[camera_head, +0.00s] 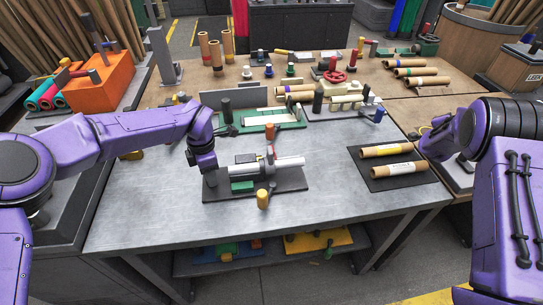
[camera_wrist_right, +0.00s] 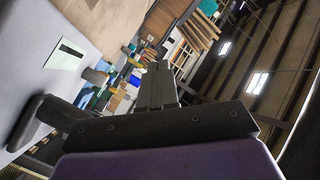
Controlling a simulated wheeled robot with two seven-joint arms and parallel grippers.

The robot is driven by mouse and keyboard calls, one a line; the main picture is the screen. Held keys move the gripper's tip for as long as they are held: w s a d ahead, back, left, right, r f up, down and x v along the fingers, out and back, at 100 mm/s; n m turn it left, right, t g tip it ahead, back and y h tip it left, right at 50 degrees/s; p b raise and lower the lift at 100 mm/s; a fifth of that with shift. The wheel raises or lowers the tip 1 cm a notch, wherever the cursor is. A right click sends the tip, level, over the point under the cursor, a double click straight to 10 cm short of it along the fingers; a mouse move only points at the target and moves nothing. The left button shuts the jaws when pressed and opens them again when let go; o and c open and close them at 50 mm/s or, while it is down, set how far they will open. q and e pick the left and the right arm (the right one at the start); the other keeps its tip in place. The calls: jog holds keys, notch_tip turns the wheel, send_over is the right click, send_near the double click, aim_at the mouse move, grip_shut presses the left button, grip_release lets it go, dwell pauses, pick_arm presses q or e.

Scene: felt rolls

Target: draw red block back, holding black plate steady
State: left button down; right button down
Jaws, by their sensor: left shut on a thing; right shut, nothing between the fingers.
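The black plate (camera_head: 292,181) lies on the grey metal table and carries a fixture with a white roll (camera_head: 285,163), a green block (camera_head: 242,186) and grey-black parts. A small red piece (camera_head: 270,153) stands up at the back of the fixture; it looks like the red block, but it is too small to be sure. My left gripper (camera_head: 210,176) points down at the plate's left end and is shut on the plate's edge; the fingertips are hard to see. My right gripper (camera_head: 438,143) is off to the right, away from the plate. Its fingers (camera_wrist_right: 160,85) are shut and empty in the right wrist view.
A yellow-topped post (camera_head: 262,199) stands at the plate's front edge. A dark mat (camera_head: 379,181) with two cardboard rolls lies to the right. A green fixture (camera_head: 228,129) stands behind. The front left tabletop is clear.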

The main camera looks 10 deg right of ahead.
jog(key=w+a+n+y, duration=0.3)
jog(key=w+a+y, duration=0.15)
jog(key=a, duration=0.65)
jog(key=w+a+n+y, duration=0.3)
jog(key=w+a+y, duration=0.15)
jog(key=a, duration=0.55)
jog(key=w+a+n+y, duration=0.3)
jog(key=w+a, duration=0.2)
jog(key=a, duration=0.6)
jog(key=s+a+r+n+g+y, duration=0.15)
jog(key=s+a+n, duration=0.25)
jog(key=a, duration=0.6)
jog(key=s+a+r+n+g+y, duration=0.1)
jog(key=s+a+n+g, duration=0.2)
jog(key=a, duration=0.7)
jog(key=s+a+r+n+g+y, duration=0.1)
jog(key=s+a+n+g+y, duration=0.2)
jog(key=a, duration=0.7)
jog(key=shift+n+h, duration=0.3)
jog(key=shift+h, duration=0.45)
jog(key=f, duration=0.9)
jog(key=shift+s+d, duration=0.2)
jog(key=shift+s, duration=0.2)
